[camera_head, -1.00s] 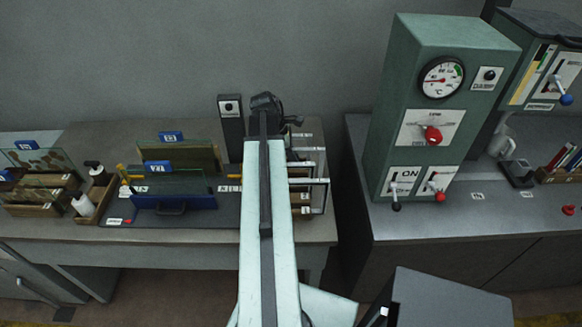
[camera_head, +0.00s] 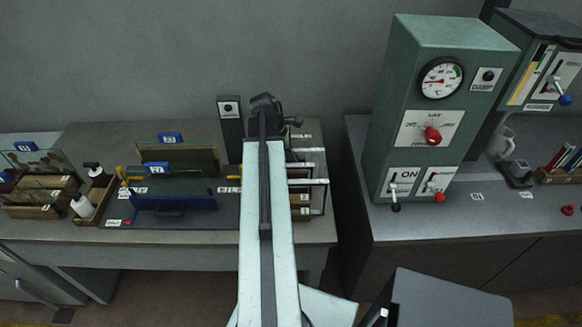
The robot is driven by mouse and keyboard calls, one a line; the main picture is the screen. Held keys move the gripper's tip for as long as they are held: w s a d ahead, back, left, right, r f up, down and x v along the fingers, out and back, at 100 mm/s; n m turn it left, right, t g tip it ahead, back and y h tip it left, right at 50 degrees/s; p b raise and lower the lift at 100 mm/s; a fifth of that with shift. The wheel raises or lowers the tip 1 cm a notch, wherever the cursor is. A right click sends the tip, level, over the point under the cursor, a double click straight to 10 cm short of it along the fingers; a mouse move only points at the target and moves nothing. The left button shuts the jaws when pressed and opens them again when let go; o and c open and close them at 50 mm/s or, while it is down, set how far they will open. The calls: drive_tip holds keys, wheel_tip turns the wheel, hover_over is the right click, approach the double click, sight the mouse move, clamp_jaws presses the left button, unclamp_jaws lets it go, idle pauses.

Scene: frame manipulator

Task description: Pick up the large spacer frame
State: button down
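Several thin metal frames (camera_head: 323,183) stand in a rack at the right end of the left workbench, just right of my arm. They look like spacer frames of different lengths, but I cannot tell for sure which is the large one. My arm reaches forward over the bench and hides part of the rack. My gripper (camera_head: 265,104) is a small dark shape at the arm's far end, behind the frames and near the wall. Its fingers are too small and dark to tell whether they are open or shut.
A blue holder (camera_head: 174,203) and a panel in a wooden rack (camera_head: 190,158) stand left of my arm. A dark post (camera_head: 230,128) is close left of my gripper. A green control cabinet (camera_head: 428,110) stands on the right bench (camera_head: 420,222). A gap separates the benches.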

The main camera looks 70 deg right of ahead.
drive_tip(key=shift+r, duration=0.15)
wheel_tip(320, 180, up, 12)
drive_tip(key=p, duration=1.2)
drive_tip(key=shift+r+p, duration=0.2)
drive_tip(key=shift+p, duration=0.15)
drive_tip(key=shift+w+a+r, duration=0.1)
drive_tip(key=shift+w, duration=0.25)
drive_tip(key=w+a, duration=0.3)
drive_tip(key=w, duration=0.5)
drive_tip(key=w+a, duration=0.3)
drive_tip(key=w, duration=0.5)
drive_tip(key=shift+a+f, duration=0.2)
wheel_tip(320, 180, up, 8)
drive_tip(key=p, duration=0.8)
